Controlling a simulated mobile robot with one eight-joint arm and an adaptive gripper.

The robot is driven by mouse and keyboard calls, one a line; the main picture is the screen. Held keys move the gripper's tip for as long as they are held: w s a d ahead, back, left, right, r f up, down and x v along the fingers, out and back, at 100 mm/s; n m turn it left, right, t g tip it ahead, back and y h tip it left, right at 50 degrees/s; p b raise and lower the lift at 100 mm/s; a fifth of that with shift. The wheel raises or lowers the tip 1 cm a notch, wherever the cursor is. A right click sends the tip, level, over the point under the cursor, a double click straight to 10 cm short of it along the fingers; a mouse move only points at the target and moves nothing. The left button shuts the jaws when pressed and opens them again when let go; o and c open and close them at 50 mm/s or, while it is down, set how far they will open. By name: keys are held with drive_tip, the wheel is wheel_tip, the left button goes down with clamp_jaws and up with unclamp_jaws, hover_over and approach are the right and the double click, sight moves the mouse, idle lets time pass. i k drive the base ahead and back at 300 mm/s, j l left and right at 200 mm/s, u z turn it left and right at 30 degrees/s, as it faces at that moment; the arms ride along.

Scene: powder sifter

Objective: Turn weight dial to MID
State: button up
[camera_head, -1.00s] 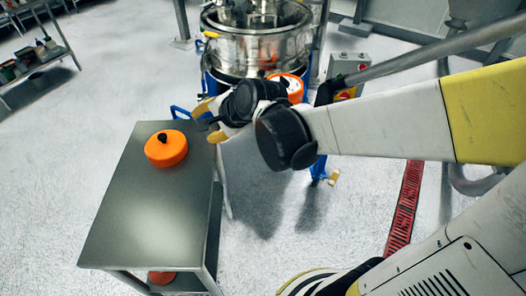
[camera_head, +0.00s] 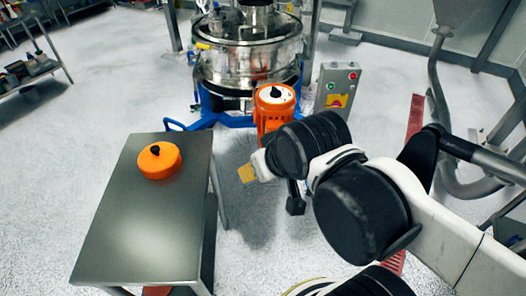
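An orange motor (camera_head: 272,120) stands upright at the sifter's blue base. Its top carries a white dial face (camera_head: 283,97) with a black knob (camera_head: 275,92); the markings are too small to read. My gripper (camera_head: 250,171) is in front of and below the motor, to the left of my arm's black joints. One yellowish fingertip shows; the rest of the gripper is largely hidden by the arm, so its opening is unclear. It appears apart from the dial, and nothing shows in it.
A metal table (camera_head: 140,222) at the left bears an orange round cover (camera_head: 160,161) with a black knob. The steel sifter (camera_head: 247,60) stands behind the motor. A control box (camera_head: 338,88) with buttons is to its right. A shelf (camera_head: 30,70) is far left.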

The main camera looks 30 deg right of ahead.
sight(275, 93)
drive_tip(key=i+l, duration=0.2)
drive_tip(key=l, duration=0.2)
drive_tip(key=i+l, duration=0.2)
drive_tip(key=l, duration=0.2)
drive_tip(key=i+l, duration=0.15)
drive_tip(key=l, duration=0.25)
drive_tip(key=i+l, duration=0.2)
drive_tip(key=l, duration=0.2)
drive_tip(key=z, duration=0.05)
